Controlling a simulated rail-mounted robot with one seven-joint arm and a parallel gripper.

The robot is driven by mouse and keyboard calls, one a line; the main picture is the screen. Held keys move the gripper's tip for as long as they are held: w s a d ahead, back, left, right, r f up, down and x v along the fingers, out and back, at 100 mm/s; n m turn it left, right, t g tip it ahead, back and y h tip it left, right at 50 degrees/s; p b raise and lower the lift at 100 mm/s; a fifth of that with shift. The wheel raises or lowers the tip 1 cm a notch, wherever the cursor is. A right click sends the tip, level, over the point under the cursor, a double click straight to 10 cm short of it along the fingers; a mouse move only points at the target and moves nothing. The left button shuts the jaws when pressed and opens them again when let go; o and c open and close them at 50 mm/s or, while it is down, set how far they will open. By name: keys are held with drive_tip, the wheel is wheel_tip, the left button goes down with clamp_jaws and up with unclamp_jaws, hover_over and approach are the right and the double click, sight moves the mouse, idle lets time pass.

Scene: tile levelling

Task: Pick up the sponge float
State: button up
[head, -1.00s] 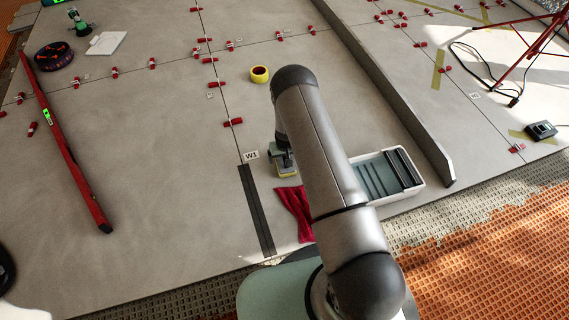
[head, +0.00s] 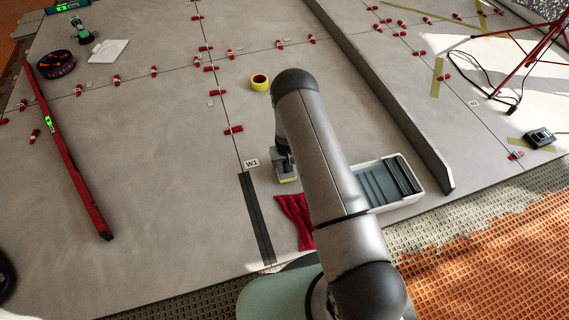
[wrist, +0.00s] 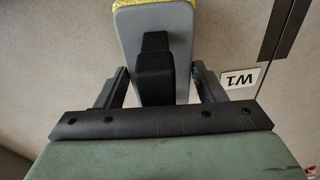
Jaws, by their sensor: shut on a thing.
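The sponge float shows in the wrist view as a grey plate (wrist: 181,32) with a black handle and a strip of yellow sponge at its far edge. In the head view the float's yellow sponge edge (head: 288,180) shows just below my gripper (head: 285,163), beside the W1 label. My arm hides part of it. I cannot tell whether the sponge touches the slab or is slightly above it.
A white-rimmed wash tray (head: 408,200) stands right of my arm, with a red cloth (head: 294,212) in front. A yellow tape roll (head: 260,82) lies behind. The W1 label (head: 251,163) and dark strip (head: 256,222) are left.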

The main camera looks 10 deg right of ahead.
drive_tip(key=s+r+p, duration=0.1)
drive_tip(key=r, duration=0.1)
drive_tip(key=s+r+p, duration=0.1)
drive_tip(key=s+r, duration=0.1)
drive_tip(key=s+r+p, duration=0.1)
drive_tip(key=r, duration=0.2)
drive_tip(key=shift+s+d+p, duration=0.15)
drive_tip(key=shift+d+p, duration=0.05)
drive_tip(key=shift+p, duration=0.2)
drive_tip(key=s+r+p, duration=0.3)
drive_tip(key=s+r, duration=0.1)
drive_tip(key=s, duration=0.6)
drive_tip(key=w+r, duration=0.3)
drive_tip(key=r, duration=0.5)
drive_tip(key=w+r, duration=0.3)
drive_tip(key=r, duration=0.5)
drive_tip(key=s+r+p, duration=0.2)
drive_tip(key=r+p, duration=1.5)
drive_tip(key=r, duration=0.3)
drive_tip(key=s+r+p, duration=0.2)
drive_tip(key=r+p, duration=1.5)
drive_tip(key=r, duration=0.4)
drive_tip(key=shift+s+a, duration=0.2)
drive_tip(key=shift+s, duration=0.2)
